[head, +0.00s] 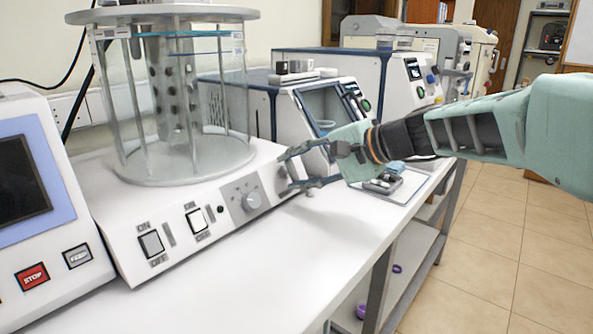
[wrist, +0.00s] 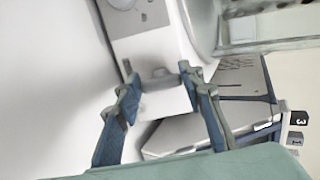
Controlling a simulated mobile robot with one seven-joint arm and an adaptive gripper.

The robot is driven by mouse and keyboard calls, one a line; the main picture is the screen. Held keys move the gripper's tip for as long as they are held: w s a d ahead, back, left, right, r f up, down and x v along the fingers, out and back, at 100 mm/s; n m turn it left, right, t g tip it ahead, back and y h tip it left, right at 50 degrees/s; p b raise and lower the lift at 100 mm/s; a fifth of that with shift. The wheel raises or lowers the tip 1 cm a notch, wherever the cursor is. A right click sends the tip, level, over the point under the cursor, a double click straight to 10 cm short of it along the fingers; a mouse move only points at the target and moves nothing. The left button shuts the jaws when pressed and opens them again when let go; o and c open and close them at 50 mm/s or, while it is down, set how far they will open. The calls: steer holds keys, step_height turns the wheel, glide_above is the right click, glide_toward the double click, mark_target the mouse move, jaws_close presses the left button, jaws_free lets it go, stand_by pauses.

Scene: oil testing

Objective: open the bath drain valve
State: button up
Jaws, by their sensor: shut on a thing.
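The bath is a clear glass cylinder (head: 212,115) on a white control base (head: 120,225) with switches and a round dial (head: 249,201). My gripper (head: 288,172) is at the base's right end. In the wrist view my gripper (wrist: 159,78) has one finger on each side of a small grey drain valve handle (wrist: 160,76) on the white housing (wrist: 148,48). The fingers are shut on this handle. In the head view the valve is mostly hidden by the fingers. I cannot tell how far the handle is turned.
A blue-and-white instrument (head: 245,105) stands just behind my gripper. A tray with small items (head: 385,185) lies on the bench under my wrist. A device with a red STOP button (head: 32,276) is at left. The bench front (head: 290,245) is clear.

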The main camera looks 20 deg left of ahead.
steer(key=o, duration=1.2)
steer(key=shift+c, duration=0.2)
steer(key=v, duration=1.2)
